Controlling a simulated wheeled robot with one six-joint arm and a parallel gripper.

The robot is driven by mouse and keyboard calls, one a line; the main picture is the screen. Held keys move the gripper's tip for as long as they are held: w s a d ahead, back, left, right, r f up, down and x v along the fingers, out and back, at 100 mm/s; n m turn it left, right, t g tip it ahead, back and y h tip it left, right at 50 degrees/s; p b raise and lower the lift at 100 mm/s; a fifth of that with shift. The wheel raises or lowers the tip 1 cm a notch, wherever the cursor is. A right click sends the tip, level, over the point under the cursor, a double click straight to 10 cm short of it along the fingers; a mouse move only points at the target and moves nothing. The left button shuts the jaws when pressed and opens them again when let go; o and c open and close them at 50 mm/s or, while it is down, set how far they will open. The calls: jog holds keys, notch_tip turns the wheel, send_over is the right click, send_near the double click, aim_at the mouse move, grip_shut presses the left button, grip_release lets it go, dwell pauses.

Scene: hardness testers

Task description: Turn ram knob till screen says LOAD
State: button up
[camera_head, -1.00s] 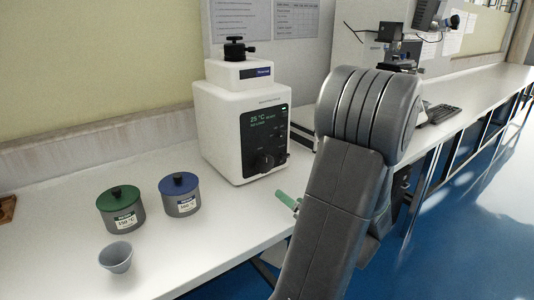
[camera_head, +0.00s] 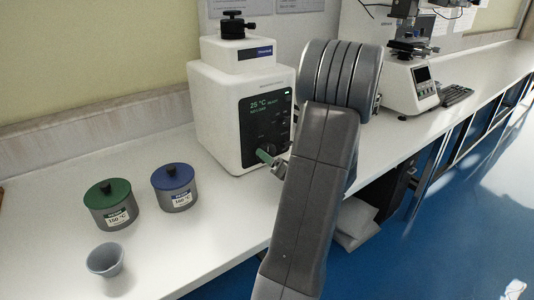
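A white tester (camera_head: 222,112) stands on the bench with a dark front panel. Its lit screen (camera_head: 264,103) reads 25 °C and what looks like READY, with a smaller line below that is hard to read. A black round knob (camera_head: 268,146) sits low on the panel, partly hidden by my gripper. A black knob assembly (camera_head: 234,24) stands on top of the tester.
A green-lidded pot (camera_head: 110,213) and a blue-lidded pot (camera_head: 177,196) stand on the white bench left of the tester. A grey cup (camera_head: 106,260) stands near the front edge. Another instrument (camera_head: 410,88) and a keyboard (camera_head: 457,95) are farther right.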

jog(key=shift+x, duration=1.85)
jog(key=c, duration=1)
jog(key=shift+f, duration=0.1)
